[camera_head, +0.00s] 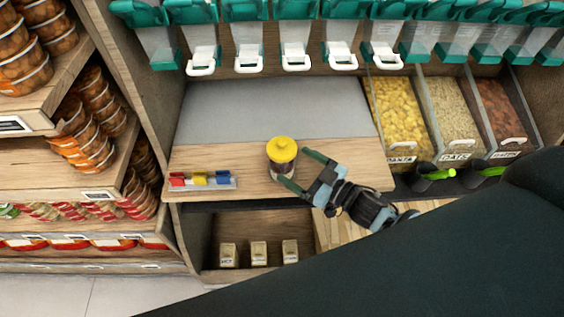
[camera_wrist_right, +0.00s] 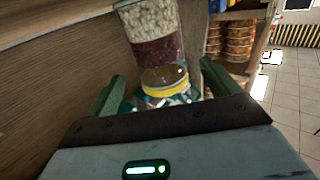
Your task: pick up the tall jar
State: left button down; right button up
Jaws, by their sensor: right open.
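The tall jar (camera_head: 282,154) has a yellow lid and stands upright on the wooden counter. My right gripper (camera_head: 298,170) is open at the jar's lower right, its fingers pointing toward it, one to the right and one in front. My left gripper is not in view.
A small rack of red, yellow and blue pieces (camera_head: 202,181) lies left of the jar. Bins of pasta (camera_head: 402,112) and oats (camera_head: 452,122) stand at the right. Dispensers (camera_head: 295,45) hang above. The grey counter area (camera_head: 265,108) behind the jar is clear.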

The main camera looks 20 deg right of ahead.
aim_at(282, 156)
jog(key=shift+w+a, duration=0.25)
jog(key=shift+w, duration=0.05)
jog(key=x, duration=0.4)
jog(key=shift+f, duration=0.1)
jog(key=shift+w+a, duration=0.25)
jog(key=shift+w, duration=0.25)
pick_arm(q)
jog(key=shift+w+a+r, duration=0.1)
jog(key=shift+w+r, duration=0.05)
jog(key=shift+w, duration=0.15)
pick_arm(e)
jog(key=shift+c, duration=0.3)
jog(key=c, duration=1)
jog(key=shift+c, duration=0.6)
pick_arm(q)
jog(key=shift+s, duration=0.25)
